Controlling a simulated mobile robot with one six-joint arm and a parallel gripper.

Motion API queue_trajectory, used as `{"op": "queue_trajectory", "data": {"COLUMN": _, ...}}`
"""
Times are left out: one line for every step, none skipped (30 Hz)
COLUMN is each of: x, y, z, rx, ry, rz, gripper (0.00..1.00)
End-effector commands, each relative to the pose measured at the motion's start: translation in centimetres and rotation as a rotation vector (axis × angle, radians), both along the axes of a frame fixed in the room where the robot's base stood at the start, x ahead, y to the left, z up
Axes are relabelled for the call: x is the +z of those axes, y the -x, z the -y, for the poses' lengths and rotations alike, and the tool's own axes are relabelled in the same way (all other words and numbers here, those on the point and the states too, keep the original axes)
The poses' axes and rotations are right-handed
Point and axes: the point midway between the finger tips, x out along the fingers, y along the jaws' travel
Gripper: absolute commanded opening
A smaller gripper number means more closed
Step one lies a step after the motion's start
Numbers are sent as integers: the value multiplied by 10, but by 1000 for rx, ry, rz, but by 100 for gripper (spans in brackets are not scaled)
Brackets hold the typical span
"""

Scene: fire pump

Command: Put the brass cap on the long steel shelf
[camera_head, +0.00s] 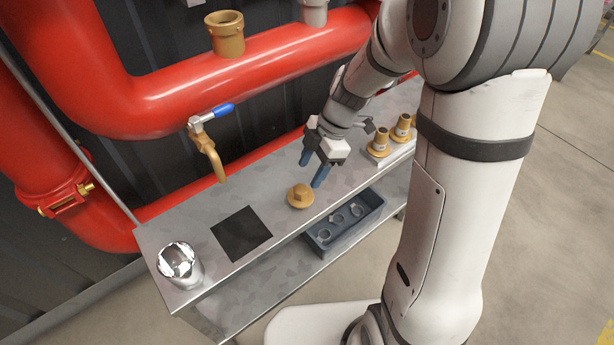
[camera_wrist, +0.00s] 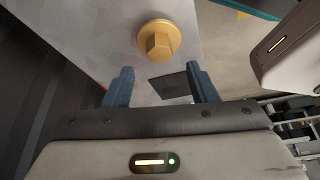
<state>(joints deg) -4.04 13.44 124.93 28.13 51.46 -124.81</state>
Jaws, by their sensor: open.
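The brass cap (camera_head: 300,196) sits on the top of the long steel shelf (camera_head: 205,205), right of a black square mat. It has a round flange and a hexagonal boss facing up. My gripper (camera_head: 316,170) is open and empty, above the shelf and just beyond and right of the cap in the head view. In the wrist view the cap (camera_wrist: 159,39) lies ahead of the two blue fingers (camera_wrist: 160,86), roughly centred between them and apart from both. The bare shelf top (camera_wrist: 95,30) shows around it.
The black mat (camera_head: 241,233) and a shiny metal cup (camera_head: 180,265) are on the shelf's left part. A brass tap (camera_head: 208,150) with a blue lever hangs over the back. Brass fittings (camera_head: 379,142) stand at right. A blue-grey bin (camera_head: 345,225) with rings is below. Red pipes (camera_head: 190,90) run behind.

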Motion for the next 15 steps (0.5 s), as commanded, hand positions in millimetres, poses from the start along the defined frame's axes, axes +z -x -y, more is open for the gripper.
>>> {"op": "queue_trajectory", "data": {"x": 14, "y": -3, "z": 5, "rx": -3, "ry": -1, "rz": 5, "gripper": 52}}
{"op": "queue_trajectory", "data": {"x": 20, "y": -3, "z": 7, "rx": -3, "ry": 0, "rz": 4, "gripper": 52}}
{"op": "queue_trajectory", "data": {"x": 27, "y": -4, "z": 10, "rx": -2, "ry": 1, "rz": 4, "gripper": 52}}
{"op": "queue_trajectory", "data": {"x": 32, "y": -5, "z": 12, "rx": -2, "ry": 0, "rz": 3, "gripper": 52}}
{"op": "queue_trajectory", "data": {"x": 36, "y": -6, "z": 14, "rx": -3, "ry": 0, "rz": 5, "gripper": 52}}
{"op": "queue_trajectory", "data": {"x": 41, "y": -6, "z": 16, "rx": -2, "ry": 0, "rz": 3, "gripper": 52}}
{"op": "queue_trajectory", "data": {"x": 45, "y": -7, "z": 17, "rx": -2, "ry": 0, "rz": 3, "gripper": 52}}
{"op": "queue_trajectory", "data": {"x": 48, "y": -7, "z": 19, "rx": -2, "ry": 0, "rz": 3, "gripper": 52}}
{"op": "queue_trajectory", "data": {"x": 51, "y": -7, "z": 20, "rx": -2, "ry": 0, "rz": 2, "gripper": 52}}
{"op": "queue_trajectory", "data": {"x": 53, "y": -7, "z": 21, "rx": 0, "ry": 1, "rz": 1, "gripper": 52}}
{"op": "queue_trajectory", "data": {"x": 55, "y": -8, "z": 21, "rx": -2, "ry": 1, "rz": 0, "gripper": 52}}
{"op": "queue_trajectory", "data": {"x": 57, "y": -7, "z": 22, "rx": -9, "ry": 4, "rz": 0, "gripper": 52}}
{"op": "queue_trajectory", "data": {"x": 58, "y": -6, "z": 23, "rx": -21, "ry": 8, "rz": -3, "gripper": 52}}
{"op": "queue_trajectory", "data": {"x": 60, "y": -5, "z": 24, "rx": -38, "ry": 14, "rz": -7, "gripper": 52}}
{"op": "queue_trajectory", "data": {"x": 62, "y": -1, "z": 26, "rx": -73, "ry": 26, "rz": -17, "gripper": 52}}
